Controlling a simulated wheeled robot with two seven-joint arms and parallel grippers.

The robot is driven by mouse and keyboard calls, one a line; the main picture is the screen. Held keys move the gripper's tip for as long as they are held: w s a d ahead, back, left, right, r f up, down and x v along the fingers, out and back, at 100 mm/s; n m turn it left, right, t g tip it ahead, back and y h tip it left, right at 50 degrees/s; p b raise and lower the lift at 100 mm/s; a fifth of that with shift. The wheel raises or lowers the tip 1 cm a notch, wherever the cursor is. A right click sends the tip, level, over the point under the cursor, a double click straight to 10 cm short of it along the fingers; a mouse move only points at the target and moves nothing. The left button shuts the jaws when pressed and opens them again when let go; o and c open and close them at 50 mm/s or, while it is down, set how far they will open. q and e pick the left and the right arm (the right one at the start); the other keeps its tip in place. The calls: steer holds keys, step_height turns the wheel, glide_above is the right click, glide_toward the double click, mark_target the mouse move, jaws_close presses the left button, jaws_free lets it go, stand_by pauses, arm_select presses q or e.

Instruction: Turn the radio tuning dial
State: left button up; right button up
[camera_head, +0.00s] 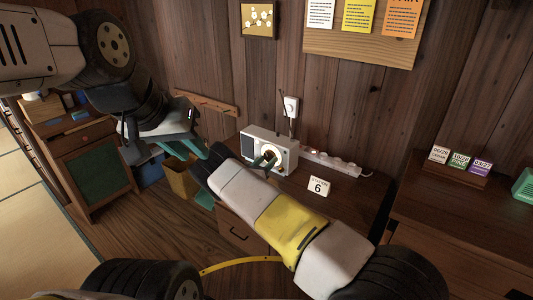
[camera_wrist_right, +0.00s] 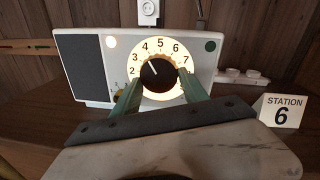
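The radio (camera_head: 287,143) is a white box with a dark speaker panel, standing on a wooden desk against the wall. Its tuning dial (camera_wrist_right: 158,75) is a dark knob on a lit, numbered face in the right wrist view. The white mark on the knob points up and left, near 3 to 4. My right gripper (camera_wrist_right: 160,88) has its green fingers on either side of the knob, close to it; I cannot tell whether they touch it. It also shows in front of the radio in the head view (camera_head: 264,161). My left gripper (camera_head: 163,155) is open and empty, well left of the radio.
A "STATION 6" card (camera_wrist_right: 283,111) stands right of the radio; it also shows in the head view (camera_head: 318,187). A power strip (camera_head: 332,162) lies behind the card. A yellow bin (camera_head: 180,181) is below left. Date blocks (camera_head: 460,160) stand on the right desk.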

steer(key=shift+c, duration=0.6)
steer(key=shift+m, duration=0.4)
steer(key=m, duration=0.4)
steer(key=shift+w+a+f+m+t, duration=0.1)
steer(key=shift+a+m+t, duration=0.05)
steer(key=shift+m+t, duration=0.2)
steer(key=m+h, duration=0.1)
steer(key=m, duration=0.5)
steer(key=shift+w+a+m, duration=0.1)
steer(key=shift+a+m, duration=0.05)
steer(key=shift+m, duration=0.1)
steer(key=o, duration=1.4)
steer(key=shift+c, duration=0.2)
